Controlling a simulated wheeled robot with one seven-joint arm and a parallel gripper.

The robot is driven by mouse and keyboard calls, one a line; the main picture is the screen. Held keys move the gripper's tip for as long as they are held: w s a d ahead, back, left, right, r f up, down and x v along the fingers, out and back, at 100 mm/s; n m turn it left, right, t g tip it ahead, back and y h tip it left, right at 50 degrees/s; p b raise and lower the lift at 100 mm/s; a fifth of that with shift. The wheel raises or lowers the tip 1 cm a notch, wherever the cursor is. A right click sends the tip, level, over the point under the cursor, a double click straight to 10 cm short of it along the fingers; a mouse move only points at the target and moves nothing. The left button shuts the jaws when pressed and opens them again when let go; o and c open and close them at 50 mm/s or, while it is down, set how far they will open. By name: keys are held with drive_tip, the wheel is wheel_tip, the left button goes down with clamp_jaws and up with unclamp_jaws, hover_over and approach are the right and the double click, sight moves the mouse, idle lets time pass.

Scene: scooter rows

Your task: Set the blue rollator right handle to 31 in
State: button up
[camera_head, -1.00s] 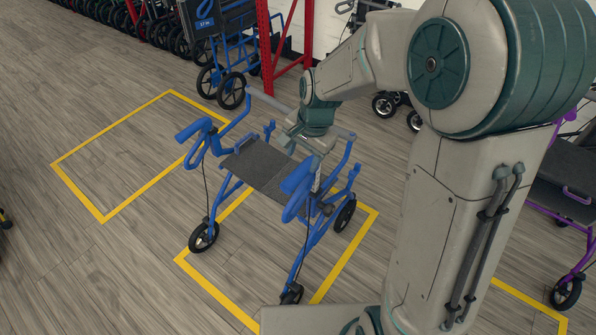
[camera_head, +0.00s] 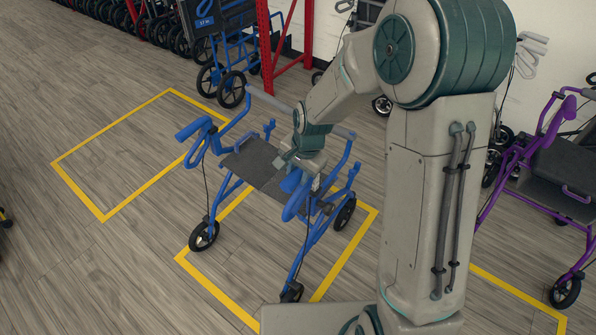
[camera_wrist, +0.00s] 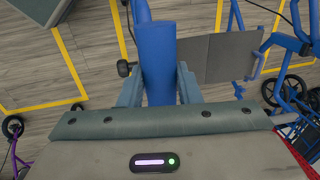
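The blue rollator (camera_head: 262,168) stands upright on its wheels on the floor, partly over a yellow-outlined box. Its right handle (camera_head: 289,206), with a looped brake lever, is partly hidden by my gripper (camera_head: 297,168) in the head view. Its left handle (camera_head: 192,130) is clear. In the wrist view, the blue right grip (camera_wrist: 158,62) lies between the two fingers of my gripper (camera_wrist: 159,88). No clear gap shows between fingers and grip, so I cannot tell whether they press on it. Height markings on the handle post are too small to read.
A purple rollator (camera_head: 540,165) stands at the right. Another blue wheeled frame with a small label (camera_head: 228,40) stands at the back, near a red rack post (camera_head: 266,45).

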sight(299, 194)
clamp_jaws()
wheel_tip(299, 194, down, 10)
drive_tip(key=b, duration=0.8)
drive_tip(key=shift+f+b, duration=0.25)
drive_tip(key=shift+b, duration=0.05)
drive_tip(key=shift+s, duration=0.1)
drive_tip(key=o, duration=0.7)
unclamp_jaws()
drive_tip(key=shift+f, duration=0.1)
drive_tip(key=shift+o, duration=0.8)
